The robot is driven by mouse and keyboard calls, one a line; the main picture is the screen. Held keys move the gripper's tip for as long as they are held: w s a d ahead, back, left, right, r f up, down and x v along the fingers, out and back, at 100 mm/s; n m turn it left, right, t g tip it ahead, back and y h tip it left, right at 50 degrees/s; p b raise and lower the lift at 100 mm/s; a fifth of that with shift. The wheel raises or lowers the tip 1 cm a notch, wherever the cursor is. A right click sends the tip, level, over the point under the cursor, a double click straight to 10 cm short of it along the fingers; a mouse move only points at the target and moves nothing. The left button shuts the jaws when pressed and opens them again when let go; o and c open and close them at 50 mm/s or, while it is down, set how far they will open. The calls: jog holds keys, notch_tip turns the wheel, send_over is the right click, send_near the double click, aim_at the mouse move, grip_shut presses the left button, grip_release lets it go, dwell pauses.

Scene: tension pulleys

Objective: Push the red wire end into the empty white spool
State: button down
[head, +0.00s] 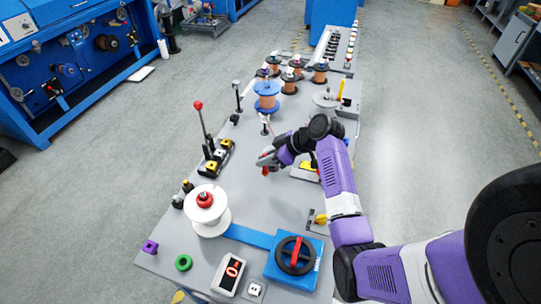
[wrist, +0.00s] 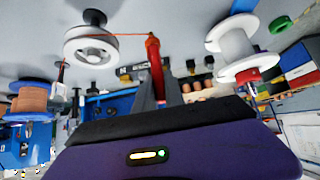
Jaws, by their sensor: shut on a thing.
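My gripper (head: 268,163) is over the middle of the grey table, shut on the red wire end (head: 265,171). In the wrist view, which looks upside down, the red wire end (wrist: 154,52) stands out from between the fingers, and a thin orange-red wire runs left from its tip to a white pulley (wrist: 90,50). The empty white spool (head: 208,220) stands upright near the front left of the table with a red cap on top, apart from the gripper. It also shows at the right in the wrist view (wrist: 235,47).
A blue-flanged copper spool (head: 267,88) and several smaller copper spools stand farther back. A red-knobbed lever (head: 198,106) rises left of the gripper. A blue box with a red and black rotary switch (head: 295,277) is at the front. A green ring (head: 183,263) lies front left.

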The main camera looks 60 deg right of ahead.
jog(key=w+a+p, duration=0.2)
jog(key=w+a, duration=0.4)
jog(key=a, duration=0.5)
jog(key=shift+w+a, duration=0.2)
jog(key=shift+w, duration=0.15)
dwell(0.6)
notch_tip(320, 180, up, 8)
jog(key=p, duration=0.2)
dwell(1.0)
jog(key=shift+r, duration=0.1)
jog(key=shift+w+a, duration=0.45)
jog(key=shift+a, duration=0.25)
jog(key=shift+w+a, duration=0.4)
jog(key=shift+a, duration=0.35)
jog(key=shift+w+a, duration=0.45)
jog(key=shift+a, duration=0.25)
jog(key=shift+d+f, duration=0.1)
jog(key=shift+f, duration=0.65)
